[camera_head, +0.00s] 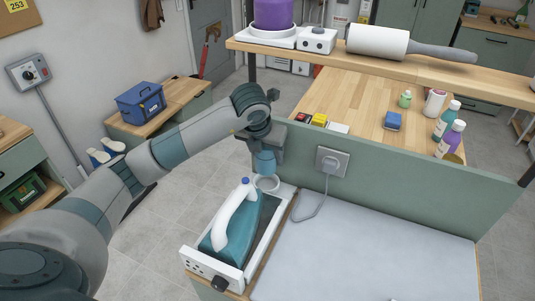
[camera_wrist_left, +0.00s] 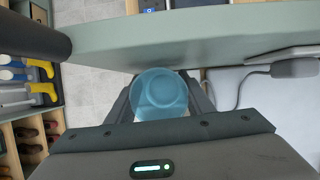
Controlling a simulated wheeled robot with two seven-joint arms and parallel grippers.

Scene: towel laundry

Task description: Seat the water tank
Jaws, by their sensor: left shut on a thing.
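The water tank (camera_head: 265,164) is a translucent blue cup-like piece. My left gripper (camera_head: 262,150) is shut on it, and it points down. The tank hangs over a pale round ring (camera_head: 266,183) at the far end of the iron's white stand; I cannot tell whether it touches the ring. In the left wrist view the tank (camera_wrist_left: 160,94) sits between the two dark fingers, close to a green panel edge. The teal iron (camera_head: 236,224) with a white handle rests on its stand (camera_head: 208,266). My right gripper is not in view.
A green panel (camera_head: 402,187) with a socket (camera_head: 331,161) and plugged cable stands right behind the tank. A grey ironing surface (camera_head: 370,255) lies clear to the right. A wooden shelf (camera_head: 400,68) crosses above, carrying a white roller (camera_head: 377,42). Bottles stand beyond the panel.

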